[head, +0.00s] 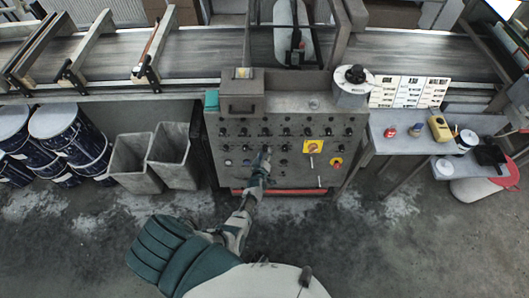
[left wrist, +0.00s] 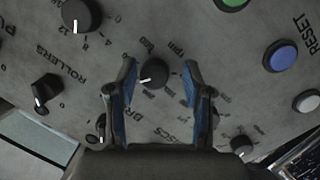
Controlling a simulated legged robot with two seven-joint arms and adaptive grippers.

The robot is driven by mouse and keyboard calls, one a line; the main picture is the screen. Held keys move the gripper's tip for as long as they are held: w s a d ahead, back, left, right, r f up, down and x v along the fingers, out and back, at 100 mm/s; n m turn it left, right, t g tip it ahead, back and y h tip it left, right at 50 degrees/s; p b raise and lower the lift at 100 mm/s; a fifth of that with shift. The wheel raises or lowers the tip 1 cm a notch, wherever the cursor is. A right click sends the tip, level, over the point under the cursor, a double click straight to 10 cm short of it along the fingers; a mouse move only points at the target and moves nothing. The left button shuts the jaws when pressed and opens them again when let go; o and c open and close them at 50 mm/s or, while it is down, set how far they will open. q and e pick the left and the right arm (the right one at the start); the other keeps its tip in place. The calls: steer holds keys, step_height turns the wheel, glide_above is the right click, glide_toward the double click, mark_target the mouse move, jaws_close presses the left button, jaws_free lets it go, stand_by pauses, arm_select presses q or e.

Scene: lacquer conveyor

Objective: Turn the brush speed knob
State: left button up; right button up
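The grey control panel (head: 232,160) carries rows of black knobs below the conveyor. My left gripper (head: 264,154) is at the panel's lower knob row in the head view. In the left wrist view my left gripper (left wrist: 160,88) is open. A small black knob (left wrist: 153,75) with a white pointer line sits between its fingertips, with a gap on both sides. The pointer points left and slightly down. Numbers and "rpm" ring this knob; lettering starting "BR" below it is partly hidden by a finger. My right gripper is not in view.
In the left wrist view, neighbouring knobs (left wrist: 80,15) and (left wrist: 45,90) stand left, and a blue button (left wrist: 281,56) stands right. The panel also has a yellow-backed red switch (head: 313,147). A side table (head: 400,143) stands right; grey bins (head: 172,155) stand left.

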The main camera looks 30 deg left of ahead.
arm_select(q)
steer(key=shift+w+a+r, duration=0.1)
steer(key=shift+r, duration=0.3)
steer(key=v, duration=1.1)
steer(key=shift+s+d, duration=0.2)
steer(key=shift+s, duration=0.2)
steer(key=shift+f, duration=0.1)
